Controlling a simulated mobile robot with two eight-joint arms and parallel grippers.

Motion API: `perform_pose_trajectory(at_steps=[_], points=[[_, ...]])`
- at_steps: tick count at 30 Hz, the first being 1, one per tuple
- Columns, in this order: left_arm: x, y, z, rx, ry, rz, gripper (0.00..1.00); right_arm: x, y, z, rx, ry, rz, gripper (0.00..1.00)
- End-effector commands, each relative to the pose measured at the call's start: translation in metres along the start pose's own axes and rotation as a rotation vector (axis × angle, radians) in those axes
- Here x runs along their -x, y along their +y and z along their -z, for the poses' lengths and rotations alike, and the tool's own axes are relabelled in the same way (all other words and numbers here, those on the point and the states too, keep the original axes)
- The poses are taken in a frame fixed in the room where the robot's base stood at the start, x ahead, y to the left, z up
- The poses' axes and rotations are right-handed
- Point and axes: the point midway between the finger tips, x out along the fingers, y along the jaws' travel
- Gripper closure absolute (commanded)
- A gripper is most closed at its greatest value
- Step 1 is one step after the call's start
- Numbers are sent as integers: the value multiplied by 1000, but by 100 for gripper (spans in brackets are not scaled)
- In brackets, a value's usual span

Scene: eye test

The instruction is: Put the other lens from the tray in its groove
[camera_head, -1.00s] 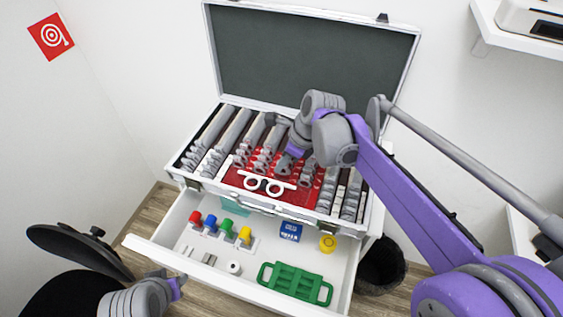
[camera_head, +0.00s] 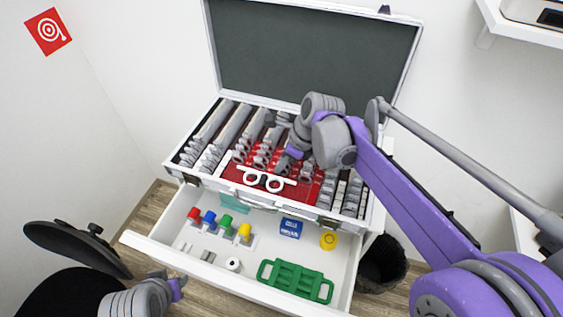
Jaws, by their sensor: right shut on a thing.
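The open lens case (camera_head: 176,170) holds rows of grey-rimmed lenses (camera_head: 208,158) standing in grooves, around a red middle section (camera_head: 232,172). A white piece with two round rings (camera_head: 263,180) lies at the front of the red section. My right gripper (camera_head: 283,162) is low over the red section, just behind the white piece. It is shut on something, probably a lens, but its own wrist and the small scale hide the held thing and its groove. My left gripper (camera_head: 174,287) is at the lower left, away from the case; its jaw opening is unclear.
Below the case an open drawer (camera_head: 150,238) holds red, blue, green and yellow pegs (camera_head: 227,223), a blue box (camera_head: 291,228), a yellow round thing (camera_head: 328,240) and a green holder (camera_head: 296,281). A black bin (camera_head: 381,265) stands right. The raised lid (camera_head: 310,55) is behind.

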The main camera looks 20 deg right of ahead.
Motion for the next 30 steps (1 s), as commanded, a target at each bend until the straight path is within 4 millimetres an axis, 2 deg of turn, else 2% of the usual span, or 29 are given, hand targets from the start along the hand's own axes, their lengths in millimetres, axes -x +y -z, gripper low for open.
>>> perform_pose_trajectory(at_steps=[14, 15, 20, 21, 30], points=[[-4, 0, -3, 0, -2, 0, 61, -6, 0, 2, 0, 0, 0, 100], [-4, 0, -3, 0, -2, 0, 61, -6, 0, 2, 0, 0, 0, 87], [-4, 0, -3, 0, -2, 0, 61, -6, 0, 2, 0, 0, 0, 58], [-4, 0, -3, 0, -2, 0, 61, -6, 0, 2, 0, 0, 0, 55], [-4, 0, -3, 0, -2, 0, 61, -6, 0, 3, 0, 0, -1, 55]])
